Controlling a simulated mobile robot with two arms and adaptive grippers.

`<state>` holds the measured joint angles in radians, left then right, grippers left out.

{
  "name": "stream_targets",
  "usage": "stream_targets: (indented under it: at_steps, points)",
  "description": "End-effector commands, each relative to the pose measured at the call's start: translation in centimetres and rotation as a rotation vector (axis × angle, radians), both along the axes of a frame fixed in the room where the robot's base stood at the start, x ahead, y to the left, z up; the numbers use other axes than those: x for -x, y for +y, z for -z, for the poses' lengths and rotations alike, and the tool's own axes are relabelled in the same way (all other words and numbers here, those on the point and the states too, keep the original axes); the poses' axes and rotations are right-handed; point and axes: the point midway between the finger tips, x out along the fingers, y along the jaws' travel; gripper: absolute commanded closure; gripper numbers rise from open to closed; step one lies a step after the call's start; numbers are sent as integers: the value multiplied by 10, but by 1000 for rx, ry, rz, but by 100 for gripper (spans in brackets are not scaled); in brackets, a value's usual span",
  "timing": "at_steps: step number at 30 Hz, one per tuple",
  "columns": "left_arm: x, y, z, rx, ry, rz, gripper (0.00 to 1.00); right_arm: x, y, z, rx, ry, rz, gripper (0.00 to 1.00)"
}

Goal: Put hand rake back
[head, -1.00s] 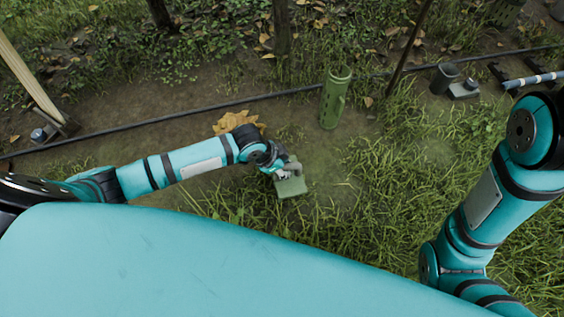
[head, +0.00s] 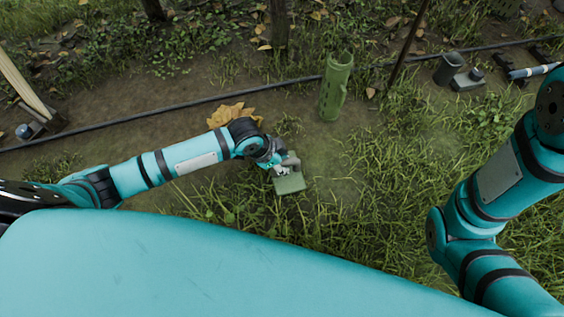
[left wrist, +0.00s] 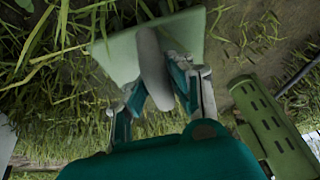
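I cannot make out a hand rake for certain in either view. A pale green flat block (head: 290,184) is at my left gripper (head: 285,166) in the head view. A tall green slotted holder (head: 335,88) stands upright on the ground beyond the gripper, slightly right. It shows at the right of the left wrist view (left wrist: 270,125). My right gripper is out of view.
An orange-brown leafy clump (head: 228,113) lies behind my left wrist. A black hose (head: 190,110) crosses the ground. A dark cup (head: 448,69) and a small grey-based item (head: 468,80) stand at the back right. A wooden post (head: 22,85) is at the left. Grass covers the right side.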

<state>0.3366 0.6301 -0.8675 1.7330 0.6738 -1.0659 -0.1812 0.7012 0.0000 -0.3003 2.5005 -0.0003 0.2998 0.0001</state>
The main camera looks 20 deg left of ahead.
Motion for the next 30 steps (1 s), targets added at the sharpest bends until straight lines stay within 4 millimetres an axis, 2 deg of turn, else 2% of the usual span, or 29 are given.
stream_targets:
  at_steps: [1, 4, 5, 14, 17, 22, 24, 30]
  points:
    - [0, 0, 0, 1, -1, 0, 73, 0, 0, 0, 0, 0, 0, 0]
    - [0, 0, 0, 0, -1, 0, 60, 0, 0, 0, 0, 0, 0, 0]
    - [0, 0, 0, 0, -1, 0, 59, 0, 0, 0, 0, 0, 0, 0]
    - [0, 0, -4, 1, -2, 1, 59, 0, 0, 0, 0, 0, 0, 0]
    - [3, 3, -16, 1, -2, 1, 59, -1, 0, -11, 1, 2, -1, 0]
    - [12, 14, -51, 0, -2, 0, 59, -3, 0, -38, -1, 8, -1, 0]
    - [17, 18, -66, -2, -2, 1, 59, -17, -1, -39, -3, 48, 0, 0]
    - [27, 28, -95, 0, 0, 0, 59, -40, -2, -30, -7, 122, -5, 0]
